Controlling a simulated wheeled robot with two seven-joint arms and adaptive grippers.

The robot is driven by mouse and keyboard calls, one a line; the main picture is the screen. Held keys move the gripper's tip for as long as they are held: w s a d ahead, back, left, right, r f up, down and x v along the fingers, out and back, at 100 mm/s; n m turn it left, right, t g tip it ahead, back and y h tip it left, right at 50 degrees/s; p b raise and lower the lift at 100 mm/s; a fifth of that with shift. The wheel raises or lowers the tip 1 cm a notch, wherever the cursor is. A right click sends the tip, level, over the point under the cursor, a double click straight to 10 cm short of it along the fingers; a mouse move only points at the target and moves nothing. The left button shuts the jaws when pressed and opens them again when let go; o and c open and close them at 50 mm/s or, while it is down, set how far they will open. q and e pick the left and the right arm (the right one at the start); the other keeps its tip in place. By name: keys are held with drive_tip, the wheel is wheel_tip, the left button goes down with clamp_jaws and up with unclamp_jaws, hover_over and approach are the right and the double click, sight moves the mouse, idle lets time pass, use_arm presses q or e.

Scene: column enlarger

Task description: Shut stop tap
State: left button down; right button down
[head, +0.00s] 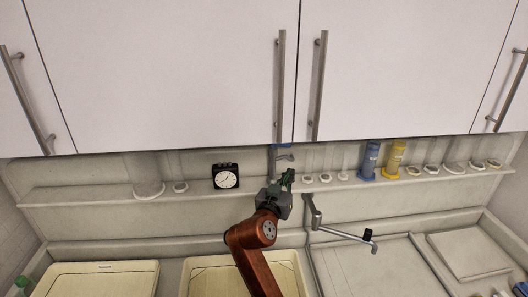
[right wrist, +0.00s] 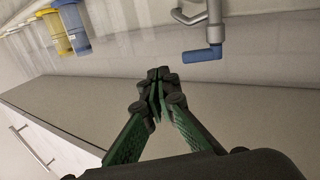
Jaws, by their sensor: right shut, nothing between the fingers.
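The stop tap (head: 285,157) is a grey metal tap on the back wall, just under the cupboards. Its blue lever (head: 280,146) shows at its top in the head view. In the right wrist view the blue lever (right wrist: 202,55) and grey pipe body stand above and to the right of the fingertips, apart from them. My right gripper (head: 289,177) is shut and empty, just below the tap in the head view. Its green and black fingers (right wrist: 158,84) meet in the wrist view. My left gripper is not in view.
White cupboards (head: 400,65) with bar handles hang close above. A narrow shelf (head: 100,192) carries a black clock (head: 226,177), blue (head: 369,160) and yellow (head: 392,158) cylinders and several white round items. A swing faucet (head: 340,233) stands right of my arm. Cream trays (head: 100,268) lie below.

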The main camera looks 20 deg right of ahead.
drive_tip(key=t+y, duration=0.1)
approach(285, 145)
drive_tip(key=shift+n+y, duration=0.3)
drive_tip(key=p+x, duration=0.4)
drive_tip(key=x, duration=0.3)
drive_tip(key=shift+s+d+r+p, duration=0.1)
drive_tip(key=shift+r+p, duration=0.1)
drive_tip(key=shift+p, duration=0.2)
